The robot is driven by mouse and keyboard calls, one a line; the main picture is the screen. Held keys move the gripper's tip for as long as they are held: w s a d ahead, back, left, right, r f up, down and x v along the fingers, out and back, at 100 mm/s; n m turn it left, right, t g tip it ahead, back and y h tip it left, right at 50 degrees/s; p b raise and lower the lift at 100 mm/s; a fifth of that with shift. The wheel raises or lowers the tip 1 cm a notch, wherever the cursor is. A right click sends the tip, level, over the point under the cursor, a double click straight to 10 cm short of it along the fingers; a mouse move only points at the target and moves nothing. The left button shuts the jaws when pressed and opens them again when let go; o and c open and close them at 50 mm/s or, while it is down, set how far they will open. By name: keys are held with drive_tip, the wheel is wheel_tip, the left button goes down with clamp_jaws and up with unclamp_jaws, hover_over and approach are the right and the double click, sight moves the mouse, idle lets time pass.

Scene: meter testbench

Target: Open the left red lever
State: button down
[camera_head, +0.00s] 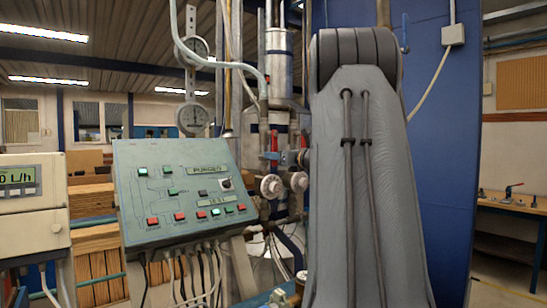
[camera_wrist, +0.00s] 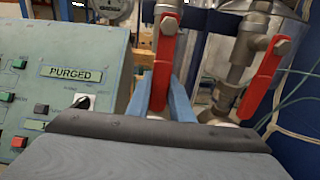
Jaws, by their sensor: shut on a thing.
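The left red lever (camera_wrist: 163,62) stands nearly upright on its valve in the wrist view. The blue fingers of my gripper (camera_wrist: 160,95) lie on both sides of its lower part and are shut on it. In the head view the same lever (camera_head: 274,142) is upright above a round white valve part, with a blue fingertip (camera_head: 287,158) beside it. The right red lever (camera_wrist: 262,80) is to the right, apart from my fingers; it also shows in the head view (camera_head: 304,138). My grey arm hides most of the gripper in the head view.
A green control panel (camera_head: 185,200) with buttons and a "PURGED" display stands left of the valves. A pressure gauge (camera_head: 193,118) is above it. Metal pipes and a cylinder (camera_head: 279,65) rise behind the levers. A blue panel (camera_head: 440,150) stands at the right.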

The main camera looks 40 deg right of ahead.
drive_tip(key=c, duration=1.6)
unclamp_jaws()
drive_tip(key=s, duration=0.2)
drive_tip(key=s+b, duration=0.1)
drive_tip(key=s, duration=0.2)
drive_tip(key=s+a+b, duration=0.1)
drive_tip(key=s, duration=0.1)
drive_tip(key=shift+s, duration=0.4)
drive_tip(key=shift+d, duration=0.1)
